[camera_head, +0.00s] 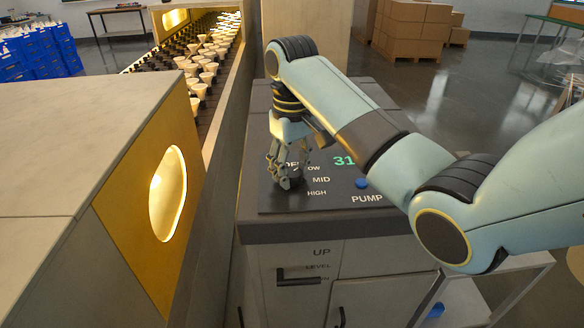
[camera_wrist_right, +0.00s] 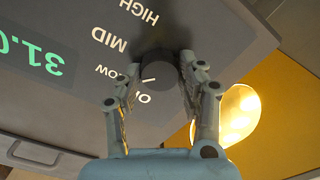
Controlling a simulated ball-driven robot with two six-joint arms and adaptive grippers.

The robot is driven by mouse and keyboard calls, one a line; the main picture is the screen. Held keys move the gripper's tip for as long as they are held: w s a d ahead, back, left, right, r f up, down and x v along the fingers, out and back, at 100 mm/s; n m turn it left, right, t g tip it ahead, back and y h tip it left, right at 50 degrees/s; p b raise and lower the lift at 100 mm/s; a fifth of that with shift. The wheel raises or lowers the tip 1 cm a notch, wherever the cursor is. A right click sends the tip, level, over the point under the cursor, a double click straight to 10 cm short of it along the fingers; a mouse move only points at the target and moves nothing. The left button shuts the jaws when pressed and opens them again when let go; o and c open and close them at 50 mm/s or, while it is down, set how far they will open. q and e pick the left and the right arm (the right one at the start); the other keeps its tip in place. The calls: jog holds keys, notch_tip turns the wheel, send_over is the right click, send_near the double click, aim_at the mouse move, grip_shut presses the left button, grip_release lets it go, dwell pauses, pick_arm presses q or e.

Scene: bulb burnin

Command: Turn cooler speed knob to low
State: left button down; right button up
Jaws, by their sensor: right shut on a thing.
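The cooler speed knob (camera_wrist_right: 162,70) is a dark round knob on the dark control panel (camera_head: 330,202). The labels OFF, LOW, MID and HIGH stand around it. In the right wrist view its white pointer mark lies between OFF and LOW. My right gripper (camera_head: 285,181) reaches down over the panel, and in the right wrist view its fingers (camera_wrist_right: 158,66) stand on both sides of the knob, shut on it. In the head view the fingers largely hide the knob and part of the OFF and LOW labels. My left gripper is not in view.
A green display (camera_head: 344,160) reading 31 and a blue PUMP button (camera_head: 362,183) sit right of the knob. A dark lever (camera_head: 298,276) marked UP and LEVEL is on the cabinet front. A conveyor (camera_head: 188,62) carrying bulbs runs left, beside a panelled housing (camera_head: 120,170).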

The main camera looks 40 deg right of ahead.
jog(key=o, duration=1.2)
